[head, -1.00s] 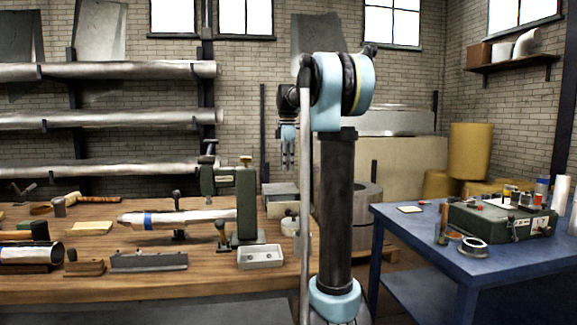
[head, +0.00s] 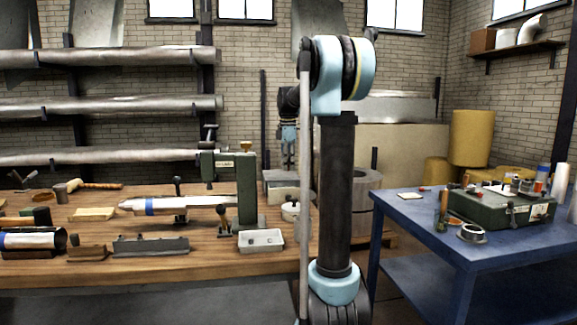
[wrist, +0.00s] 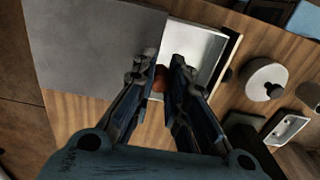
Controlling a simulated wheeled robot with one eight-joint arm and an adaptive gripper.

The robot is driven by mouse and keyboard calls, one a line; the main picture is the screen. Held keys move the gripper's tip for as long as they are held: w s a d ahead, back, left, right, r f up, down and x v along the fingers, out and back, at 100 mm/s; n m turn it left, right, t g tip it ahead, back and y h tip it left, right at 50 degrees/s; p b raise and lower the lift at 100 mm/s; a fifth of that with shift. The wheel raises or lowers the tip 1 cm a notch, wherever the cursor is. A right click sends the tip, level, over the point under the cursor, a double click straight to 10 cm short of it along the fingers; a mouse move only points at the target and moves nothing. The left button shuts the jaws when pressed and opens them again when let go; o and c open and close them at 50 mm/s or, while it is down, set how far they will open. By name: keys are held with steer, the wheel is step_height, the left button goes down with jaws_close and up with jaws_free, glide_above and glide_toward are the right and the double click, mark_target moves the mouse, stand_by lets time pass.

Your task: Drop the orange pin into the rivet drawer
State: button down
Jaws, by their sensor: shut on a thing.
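My gripper (wrist: 169,72) points down in the wrist view, its fingers close together on a small orange-brown piece, the orange pin (wrist: 158,82). Much of the pin is hidden by the fingers. An open drawer with a pale inside (wrist: 201,41), the rivet drawer, sticks out from a grey cabinet (wrist: 95,45). The fingertips appear over the drawer's near part; their height above it is hard to judge. In the head view, my gripper (head: 288,163) hangs at the small cabinet (head: 276,176) on the bench, and the pin is too small to make out.
A round lidded pot (wrist: 267,84) and a white tray (head: 261,240) stand near the drawer. A green press (head: 246,188) stands to its left on the wooden bench (head: 215,260). A blue table (head: 400,213) with a green toolbox (head: 500,208) is at right.

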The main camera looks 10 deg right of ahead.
steer(key=c, duration=1.5)
jaws_free()
steer(key=shift+r, duration=0.15)
step_height(320, 180, up, 12)
steer(key=shift+w+f, duration=0.1)
steer(key=shift+f, duration=0.05)
